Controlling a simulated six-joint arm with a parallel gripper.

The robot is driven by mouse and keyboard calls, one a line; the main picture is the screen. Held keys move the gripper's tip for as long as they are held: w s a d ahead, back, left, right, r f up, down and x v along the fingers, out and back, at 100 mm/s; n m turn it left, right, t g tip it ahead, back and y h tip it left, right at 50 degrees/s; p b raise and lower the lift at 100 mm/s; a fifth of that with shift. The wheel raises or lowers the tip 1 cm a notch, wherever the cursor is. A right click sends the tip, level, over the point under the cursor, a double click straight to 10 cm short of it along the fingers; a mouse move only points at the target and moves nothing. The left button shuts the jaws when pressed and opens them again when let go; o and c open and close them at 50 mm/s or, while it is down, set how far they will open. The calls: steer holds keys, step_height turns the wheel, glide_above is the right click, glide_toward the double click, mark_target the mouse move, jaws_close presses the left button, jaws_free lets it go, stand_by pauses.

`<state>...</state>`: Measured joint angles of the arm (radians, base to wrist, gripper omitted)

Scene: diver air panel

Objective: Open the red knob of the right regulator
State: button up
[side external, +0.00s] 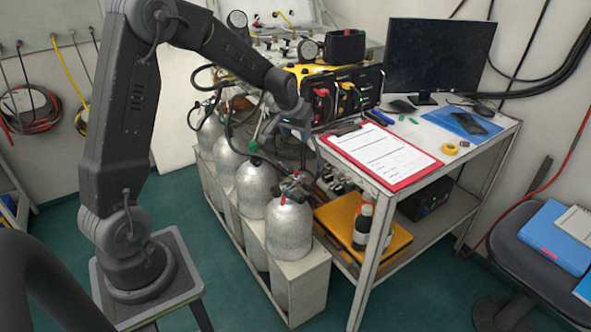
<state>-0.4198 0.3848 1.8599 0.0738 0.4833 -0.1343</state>
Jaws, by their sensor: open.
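Several silver cylinders stand in a row in a pale rack, with regulators and valves on top. On the nearest, right-hand cylinder (289,232) sits a regulator (294,186) with small red parts; one red part (283,200) hangs at its left side. I cannot tell for sure which part is the red knob or how far it is turned. My gripper (283,132) is above and behind this regulator in the picture, apart from it, near the hoses over the middle cylinders. It is open and looks empty; its fingers are small and dark against the hoses.
A metal cart (497,135) right of the cylinders carries a red clipboard (382,155), a monitor (440,55) and a yellow-and-black air panel (340,80). Black hoses loop around the cylinder tops. A yellow case (345,225) and bottles stand on the lower shelf.

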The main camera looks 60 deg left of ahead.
steer(key=n, duration=0.1)
glide_toward(296, 172)
steer(key=x, duration=0.8)
steer(key=shift+w+a+f, duration=0.1)
steer(key=shift+w, duration=0.1)
steer(key=shift+c, duration=0.5)
steer(key=shift+g, duration=0.3)
jaws_close()
